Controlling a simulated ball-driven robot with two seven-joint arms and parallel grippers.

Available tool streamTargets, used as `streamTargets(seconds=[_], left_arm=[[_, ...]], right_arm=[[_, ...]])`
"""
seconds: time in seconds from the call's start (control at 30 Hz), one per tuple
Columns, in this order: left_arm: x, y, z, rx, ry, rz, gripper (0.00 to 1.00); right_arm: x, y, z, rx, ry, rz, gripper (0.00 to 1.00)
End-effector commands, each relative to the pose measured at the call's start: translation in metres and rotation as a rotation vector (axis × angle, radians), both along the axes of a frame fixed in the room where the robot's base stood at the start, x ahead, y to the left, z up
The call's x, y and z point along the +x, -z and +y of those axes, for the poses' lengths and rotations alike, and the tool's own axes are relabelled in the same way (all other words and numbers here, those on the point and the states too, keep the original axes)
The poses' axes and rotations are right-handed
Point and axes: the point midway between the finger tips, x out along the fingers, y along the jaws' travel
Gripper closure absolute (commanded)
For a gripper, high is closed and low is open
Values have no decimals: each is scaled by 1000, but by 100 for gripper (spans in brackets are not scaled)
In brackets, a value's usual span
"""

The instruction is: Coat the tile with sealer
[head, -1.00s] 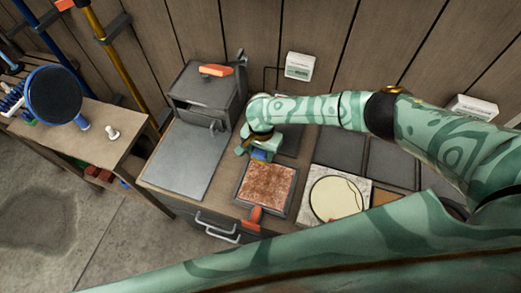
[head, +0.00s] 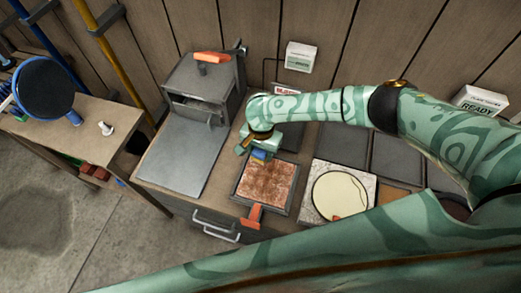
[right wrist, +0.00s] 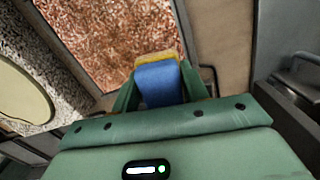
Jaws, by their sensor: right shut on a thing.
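The tile (head: 263,186) is a mottled reddish-brown square in a dark shallow frame on the bench. It also fills the upper left of the right wrist view (right wrist: 105,38). My right gripper (head: 261,149) is at the tile's far edge, shut on a blue pad with a yellow edge (head: 259,155). The pad shows between the green fingers in the right wrist view (right wrist: 158,84), its yellow end towards the tile. I cannot tell whether the pad touches the tile. My left gripper is not in view.
A speckled slab with a cream disc (head: 336,190) lies right of the tile. An orange-handled tool (head: 252,215) sits at the tile's front edge. A grey metal box with an orange handle (head: 206,83) and a flat metal plate (head: 180,157) stand left. Dark panels (head: 343,145) lie behind.

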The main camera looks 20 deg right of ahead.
Motion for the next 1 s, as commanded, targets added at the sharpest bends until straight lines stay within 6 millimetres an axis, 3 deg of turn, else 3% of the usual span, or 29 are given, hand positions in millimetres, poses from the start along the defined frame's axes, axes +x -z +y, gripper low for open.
streamTargets(seconds=[1.0], left_arm=[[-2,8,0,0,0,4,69]], right_arm=[[0,20,0,0,0,0,92]])
